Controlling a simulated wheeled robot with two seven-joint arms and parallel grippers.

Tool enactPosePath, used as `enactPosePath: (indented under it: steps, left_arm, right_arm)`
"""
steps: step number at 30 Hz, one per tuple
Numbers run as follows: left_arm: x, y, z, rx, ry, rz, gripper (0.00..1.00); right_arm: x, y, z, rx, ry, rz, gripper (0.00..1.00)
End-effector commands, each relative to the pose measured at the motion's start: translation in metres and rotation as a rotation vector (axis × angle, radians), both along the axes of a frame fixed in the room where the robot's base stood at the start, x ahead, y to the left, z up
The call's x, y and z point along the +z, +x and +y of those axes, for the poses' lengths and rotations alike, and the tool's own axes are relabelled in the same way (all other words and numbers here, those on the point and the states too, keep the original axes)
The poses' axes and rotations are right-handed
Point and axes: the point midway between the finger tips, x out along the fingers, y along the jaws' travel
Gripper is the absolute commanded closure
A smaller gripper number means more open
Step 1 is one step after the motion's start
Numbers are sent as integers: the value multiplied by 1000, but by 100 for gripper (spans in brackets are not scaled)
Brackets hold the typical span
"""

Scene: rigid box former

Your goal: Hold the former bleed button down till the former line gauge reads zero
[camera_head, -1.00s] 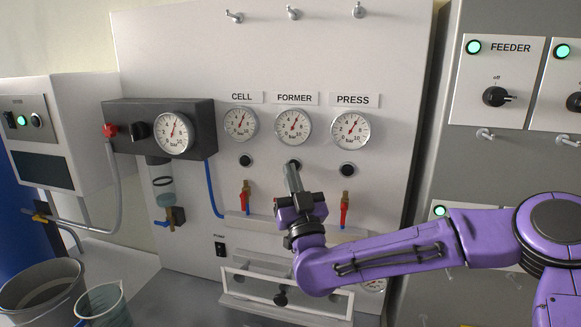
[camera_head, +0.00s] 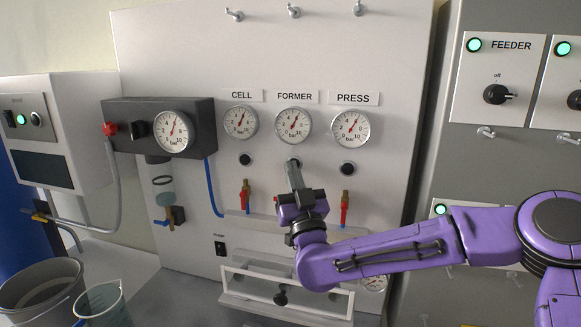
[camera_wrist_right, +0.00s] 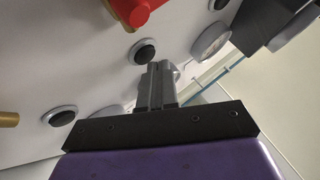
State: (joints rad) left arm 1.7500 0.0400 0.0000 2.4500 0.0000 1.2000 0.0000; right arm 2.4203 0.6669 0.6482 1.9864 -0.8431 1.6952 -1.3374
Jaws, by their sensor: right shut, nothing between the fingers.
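The former line gauge (camera_head: 293,125) sits under the FORMER label, its needle pointing up and to the right, well away from zero. The former bleed button (camera_head: 293,162) is below it, partly covered by my right gripper (camera_head: 292,168). The right gripper is shut and empty, its fingers pointing up at the panel. In the right wrist view its fingertips (camera_wrist_right: 160,68) overlap the lower edge of the dark former bleed button (camera_wrist_right: 145,51). I cannot tell whether they touch it or whether it is pressed. My left gripper is not in view.
The cell button (camera_head: 245,160) and press button (camera_head: 347,169) flank it under their own gauges. Red-handled valves (camera_head: 245,197) hang below on both sides of my gripper. A white frame (camera_head: 287,291) juts out lower down. A bucket (camera_head: 42,290) stands at the lower left.

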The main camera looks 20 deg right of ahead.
Motion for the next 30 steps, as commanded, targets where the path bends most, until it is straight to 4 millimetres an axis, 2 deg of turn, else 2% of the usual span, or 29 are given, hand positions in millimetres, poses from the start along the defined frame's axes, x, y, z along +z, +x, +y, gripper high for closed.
enactPosePath:
  steps: [30]
  left_arm:
    - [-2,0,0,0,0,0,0]
  right_arm:
    - [0,7,-5,-1,1,0,100]
